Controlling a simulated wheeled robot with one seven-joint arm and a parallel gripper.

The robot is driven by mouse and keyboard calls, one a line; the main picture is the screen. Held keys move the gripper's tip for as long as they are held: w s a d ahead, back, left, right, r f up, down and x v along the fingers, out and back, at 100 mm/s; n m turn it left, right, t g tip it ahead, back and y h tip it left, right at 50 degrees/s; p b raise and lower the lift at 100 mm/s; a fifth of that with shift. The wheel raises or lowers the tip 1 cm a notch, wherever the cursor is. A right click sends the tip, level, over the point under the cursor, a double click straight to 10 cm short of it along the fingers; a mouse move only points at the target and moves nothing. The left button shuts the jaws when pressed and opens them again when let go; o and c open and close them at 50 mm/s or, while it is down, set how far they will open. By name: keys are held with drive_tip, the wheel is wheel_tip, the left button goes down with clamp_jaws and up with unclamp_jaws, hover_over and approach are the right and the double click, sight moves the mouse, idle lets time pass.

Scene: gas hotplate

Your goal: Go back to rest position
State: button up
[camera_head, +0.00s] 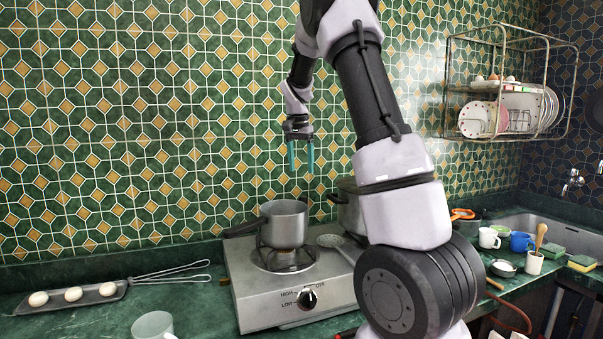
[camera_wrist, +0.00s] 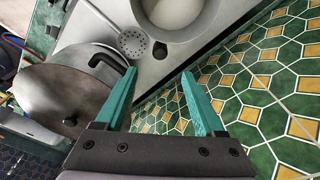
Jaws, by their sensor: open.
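My gripper (camera_head: 301,155) hangs fingers down above the hotplate, in front of the tiled wall. Its two teal fingers are apart with nothing between them; they also show in the wrist view (camera_wrist: 158,85). The gas hotplate (camera_head: 262,309) stands on the green counter, with a black knob (camera_head: 307,299) on its front. A small saucepan (camera_head: 284,224) sits on its left burner, below and slightly left of my gripper. A larger lidded pot (camera_wrist: 62,98) stands to the right, partly hidden behind my arm in the head view.
A skimmer (camera_wrist: 134,43) lies between the pots.

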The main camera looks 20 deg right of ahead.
idle(0.4)
drive_tip(key=s+a+r+n+t+y, duration=0.15)
drive_tip(key=s+r, duration=0.25)
drive_tip(key=s, duration=0.4)
drive_tip(key=s+a+r+n+t+y, duration=0.1)
drive_tip(key=s+a+r, duration=0.2)
drive_tip(key=s, duration=0.5)
drive_tip(key=s+a+r+n+t+y, duration=0.1)
drive_tip(key=s+a+r+n+t, duration=0.1)
drive_tip(key=s+r, duration=0.35)
drive_tip(key=s+a+f+n+t, duration=0.1)
drive_tip(key=s+a+f, duration=0.1)
drive_tip(key=s, duration=0.9)
drive_tip(key=shift+a+f+t, duration=0.35)
drive_tip(key=shift+a+f, duration=0.05)
drive_tip(key=shift+f, duration=0.5)
drive_tip(key=shift+h, duration=0.25)
